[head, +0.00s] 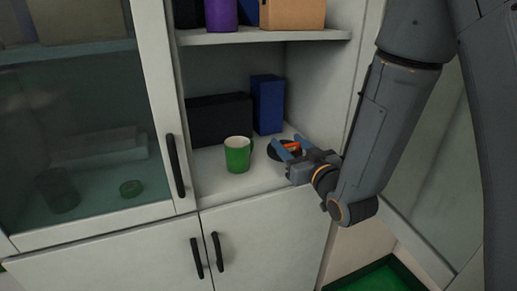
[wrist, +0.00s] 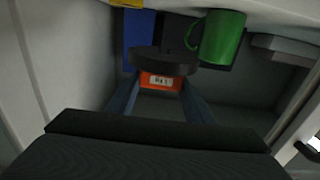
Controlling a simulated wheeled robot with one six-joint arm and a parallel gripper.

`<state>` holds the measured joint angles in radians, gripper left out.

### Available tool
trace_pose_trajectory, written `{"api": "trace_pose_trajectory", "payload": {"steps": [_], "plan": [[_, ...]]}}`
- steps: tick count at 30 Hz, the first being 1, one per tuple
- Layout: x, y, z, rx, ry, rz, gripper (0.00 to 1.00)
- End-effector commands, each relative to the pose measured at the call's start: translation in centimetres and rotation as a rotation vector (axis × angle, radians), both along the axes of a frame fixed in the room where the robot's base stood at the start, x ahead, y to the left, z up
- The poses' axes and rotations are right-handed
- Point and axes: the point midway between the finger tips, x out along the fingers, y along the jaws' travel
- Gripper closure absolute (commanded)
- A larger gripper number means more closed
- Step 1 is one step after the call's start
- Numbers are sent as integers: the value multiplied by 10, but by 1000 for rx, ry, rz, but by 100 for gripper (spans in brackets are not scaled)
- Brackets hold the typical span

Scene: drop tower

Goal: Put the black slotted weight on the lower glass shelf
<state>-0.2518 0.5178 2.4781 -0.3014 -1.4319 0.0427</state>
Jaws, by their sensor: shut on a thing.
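The black slotted weight (head: 277,154) is a dark disc in the right part of the open cabinet bay. It also shows in the wrist view (wrist: 163,62), with an orange labelled piece (wrist: 160,81) against it. My gripper (head: 288,147) is shut on this weight, its blue fingers either side of the orange piece. The disc is at or just above the bay floor; I cannot tell whether it touches. A lower shelf surface (head: 98,205) shows behind the glass door at left; whether it is the lower glass shelf is unclear.
A green mug (head: 237,156) stands left of my gripper. A black box (head: 218,118) and a blue box (head: 267,103) stand behind. The glass door (head: 172,165) at left looks shut, with a green ring (head: 131,188) and dark cup (head: 58,191) behind it. An upper shelf (head: 265,36) overhangs the bay.

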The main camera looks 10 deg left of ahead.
Motion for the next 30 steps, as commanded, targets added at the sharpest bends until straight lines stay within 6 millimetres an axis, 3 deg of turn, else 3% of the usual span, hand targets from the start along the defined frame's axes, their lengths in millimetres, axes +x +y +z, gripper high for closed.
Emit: {"api": "trace_pose_trajectory", "payload": {"steps": [15,30], "plan": [[72,43,-43,3,-6,0,100],[101,62,-61,3,-6,1,100]]}}
